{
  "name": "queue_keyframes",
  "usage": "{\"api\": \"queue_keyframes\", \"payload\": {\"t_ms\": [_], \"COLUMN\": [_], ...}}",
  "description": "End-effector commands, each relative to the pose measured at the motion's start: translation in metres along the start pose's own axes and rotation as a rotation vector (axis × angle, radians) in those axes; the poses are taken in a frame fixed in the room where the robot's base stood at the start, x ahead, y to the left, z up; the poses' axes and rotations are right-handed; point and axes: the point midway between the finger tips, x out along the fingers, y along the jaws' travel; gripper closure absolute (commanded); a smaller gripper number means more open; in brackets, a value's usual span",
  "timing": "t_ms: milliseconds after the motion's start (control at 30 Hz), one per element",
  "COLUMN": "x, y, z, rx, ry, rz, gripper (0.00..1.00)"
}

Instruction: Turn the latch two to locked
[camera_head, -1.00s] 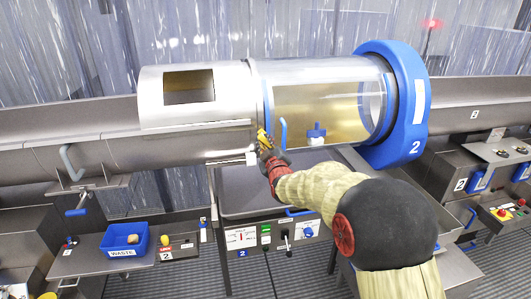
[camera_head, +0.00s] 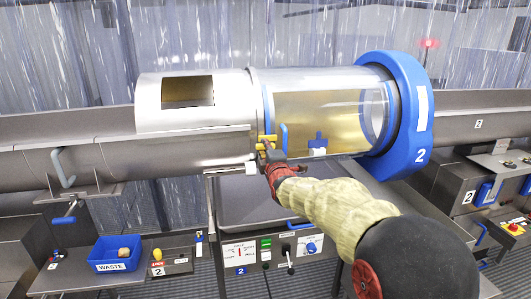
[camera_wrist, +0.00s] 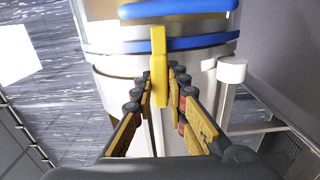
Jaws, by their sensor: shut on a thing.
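Drum two has a clear guard (camera_head: 330,110) and a blue end ring (camera_head: 408,110) marked 2. A yellow latch handle (camera_wrist: 159,62) stands upright in the wrist view, in front of the drum's metal body and blue band. My gripper (camera_wrist: 158,90) is shut on the handle's lower part, with a finger on each side. In the head view, my gripper (camera_head: 267,148) is at the guard's lower left edge, and yellow parts show there. The fingers hide much of the latch in that view. I cannot read a locked mark.
A blue handle (camera_head: 284,137) is just right of my gripper, and a blue fitting (camera_head: 318,139) is farther right. A white round knob (camera_wrist: 231,70) is close to the right finger. A control panel (camera_head: 272,252) is below; a blue waste bin (camera_head: 116,254) is lower left.

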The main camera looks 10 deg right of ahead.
Motion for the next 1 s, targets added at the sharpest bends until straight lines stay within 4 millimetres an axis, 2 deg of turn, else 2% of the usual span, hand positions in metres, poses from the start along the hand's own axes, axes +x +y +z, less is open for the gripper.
{"api": "queue_keyframes", "payload": {"t_ms": [633, 667, 1000], "x": [0.0001, 0.0001, 0.0001], "y": [-0.0007, -0.0007, -0.0005], "z": [-0.0006, -0.0006, -0.0003], "rx": [-0.055, -0.055, -0.053], "ry": [0.001, 0.001, 0.000], "rz": [-0.001, -0.001, -0.001], "gripper": [1.00, 0.85, 0.67]}}
